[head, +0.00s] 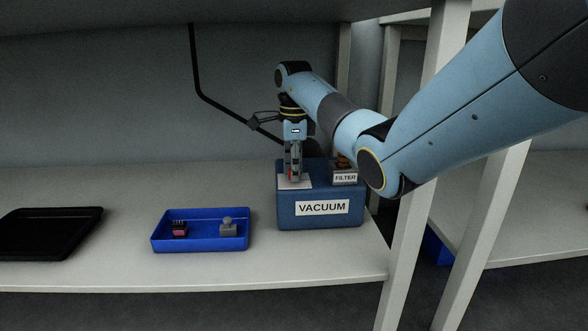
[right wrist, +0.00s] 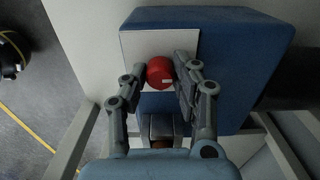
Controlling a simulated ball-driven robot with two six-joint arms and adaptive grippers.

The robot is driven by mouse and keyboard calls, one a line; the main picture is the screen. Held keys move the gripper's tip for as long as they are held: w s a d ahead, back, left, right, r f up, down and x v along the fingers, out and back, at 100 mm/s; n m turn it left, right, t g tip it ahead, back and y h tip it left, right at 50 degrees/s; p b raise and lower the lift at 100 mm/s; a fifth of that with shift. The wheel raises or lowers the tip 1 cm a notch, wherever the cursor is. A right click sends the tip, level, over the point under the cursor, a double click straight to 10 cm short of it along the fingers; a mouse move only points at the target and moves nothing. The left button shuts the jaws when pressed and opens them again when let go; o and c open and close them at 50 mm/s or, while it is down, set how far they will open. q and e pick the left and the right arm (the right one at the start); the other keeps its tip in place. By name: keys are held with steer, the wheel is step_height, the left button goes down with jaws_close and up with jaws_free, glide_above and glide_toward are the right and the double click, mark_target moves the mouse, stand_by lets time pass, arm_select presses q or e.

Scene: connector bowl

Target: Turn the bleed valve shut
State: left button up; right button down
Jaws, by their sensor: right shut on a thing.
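The bleed valve is a round red knob (right wrist: 159,72) on a white plate (right wrist: 188,42) on top of the blue vacuum box (head: 290,213). A small pale mark shows on the knob's lower right in the right wrist view. In the head view only a little red shows between the fingers. My right gripper (head: 293,176) points down over the plate. Its fingers, also in the right wrist view (right wrist: 161,77), stand on both sides of the knob and are shut on it. My left gripper is not in view.
A filter block (head: 345,178) stands on the box's right side. A blue tray (head: 204,243) on the shelf holds a dark-pink part (head: 180,229) and a grey part (head: 228,228). A black tray (head: 30,255) lies far left. A white post (head: 411,200) rises right of the box.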

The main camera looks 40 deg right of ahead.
steer(key=c, duration=1)
jaws_free()
